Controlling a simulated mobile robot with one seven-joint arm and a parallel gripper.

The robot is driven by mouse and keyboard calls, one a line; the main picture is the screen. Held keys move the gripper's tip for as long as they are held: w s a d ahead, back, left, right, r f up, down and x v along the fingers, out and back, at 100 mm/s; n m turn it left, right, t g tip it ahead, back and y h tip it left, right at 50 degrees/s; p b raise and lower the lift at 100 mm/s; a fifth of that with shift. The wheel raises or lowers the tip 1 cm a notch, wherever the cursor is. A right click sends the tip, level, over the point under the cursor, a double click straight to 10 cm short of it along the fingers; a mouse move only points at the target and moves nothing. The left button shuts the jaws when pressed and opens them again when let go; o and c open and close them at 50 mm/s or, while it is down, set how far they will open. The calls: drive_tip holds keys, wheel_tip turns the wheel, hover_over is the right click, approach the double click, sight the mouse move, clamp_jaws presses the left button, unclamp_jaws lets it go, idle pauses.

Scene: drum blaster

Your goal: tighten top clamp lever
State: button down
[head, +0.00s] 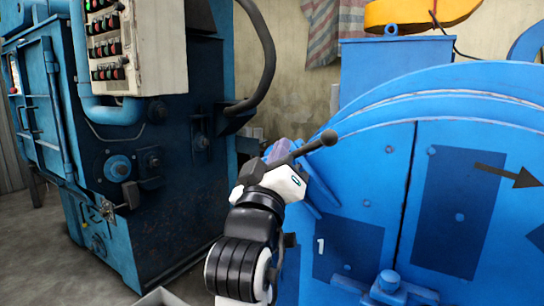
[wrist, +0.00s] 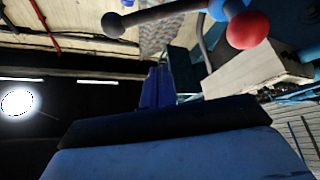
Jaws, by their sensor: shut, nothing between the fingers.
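The top clamp lever (head: 306,149) is a dark bar with a round dark knob at the upper left edge of the blue drum housing in the head view. In the wrist view a grey lever bar (wrist: 160,13) crosses the top, with a dark knob at its left end. A red ball (wrist: 247,30) hangs near a blue part at its right. My gripper (head: 279,149) is beside the lever in the head view, with its fingertips partly hidden. In the wrist view my gripper (wrist: 159,72) shows as shut blue-purple fingers below the lever bar, apart from it in the picture. Contact cannot be told.
The blue drum housing (head: 382,165) fills the right of the head view. A blue machine (head: 165,150) with a pale control box (head: 122,45) stands at left. A black hose (head: 268,55) hangs between them. Bare floor (head: 40,270) shows at lower left.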

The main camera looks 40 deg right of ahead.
sight(299, 150)
drive_tip(key=w+d+p, duration=0.2)
drive_tip(key=d, duration=0.4)
drive_tip(key=shift+w+f, duration=0.2)
drive_tip(key=shift+w, duration=0.05)
idle(0.3)
drive_tip(key=shift+s+d+f+m+b, duration=0.15)
drive_tip(key=shift+f+m+b, duration=0.15)
drive_tip(key=shift+m+b, duration=0.2)
